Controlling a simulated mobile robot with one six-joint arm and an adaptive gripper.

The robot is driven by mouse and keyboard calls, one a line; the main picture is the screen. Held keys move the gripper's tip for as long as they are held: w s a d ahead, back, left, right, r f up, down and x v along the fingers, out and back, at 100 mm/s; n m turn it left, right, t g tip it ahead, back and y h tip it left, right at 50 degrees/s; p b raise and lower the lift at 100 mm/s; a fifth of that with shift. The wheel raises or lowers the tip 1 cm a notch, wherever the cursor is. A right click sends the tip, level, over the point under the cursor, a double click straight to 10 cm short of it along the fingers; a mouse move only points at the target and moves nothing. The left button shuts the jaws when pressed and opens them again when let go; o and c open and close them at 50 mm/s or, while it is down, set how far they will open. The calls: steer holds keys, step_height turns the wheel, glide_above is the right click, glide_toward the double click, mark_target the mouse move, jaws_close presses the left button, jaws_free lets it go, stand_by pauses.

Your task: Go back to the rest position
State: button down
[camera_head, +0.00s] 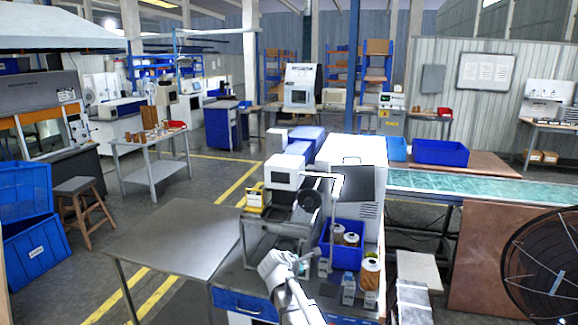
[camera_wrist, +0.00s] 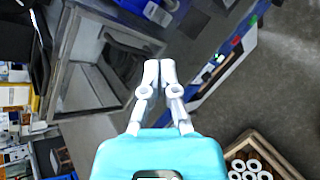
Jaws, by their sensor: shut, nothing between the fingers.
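My gripper (camera_wrist: 159,70) is shut and empty, with its two white fingers together in the middle of the wrist view. In the head view my arm reaches up over the workbench (camera_head: 228,277), and the gripper is too small there to make out its fingers. A blue bin (camera_head: 343,257) holding white-topped filter cartridges (camera_head: 351,240) stands on the bench to the right of my arm. Another brown and white cartridge (camera_head: 370,274) stands beside the bin. The wrist view shows an open crate (camera_wrist: 284,160) with several white-ringed cylinders (camera_wrist: 240,165) at the lower right, apart from my gripper.
A bench machine (camera_head: 283,172) with a grey frame stands just behind my arm. A white cabinet (camera_head: 352,147) rises behind the bin. A grey table (camera_head: 165,235) to the left has a bare top. A large black fan (camera_head: 545,262) stands at the right edge.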

steer(key=s+d+f+m+g+y, duration=0.2)
steer(key=s+d+m+g, duration=0.1)
steer(key=s+m, duration=0.4)
steer(key=s+d+f+m+g+y, duration=0.2)
steer(key=s+d+f+m+g, duration=0.1)
steer(key=s+d+m, duration=0.2)
steer(key=s+d+f+m+g+y, duration=0.2)
steer(key=s+m, duration=0.6)
steer(key=s, duration=0.4)
steer(key=shift+s+d+f+m+g, duration=0.2)
steer(key=shift+d+f+m+g, duration=0.3)
steer(key=shift+d, duration=0.75)
steer(key=shift+f, duration=0.1)
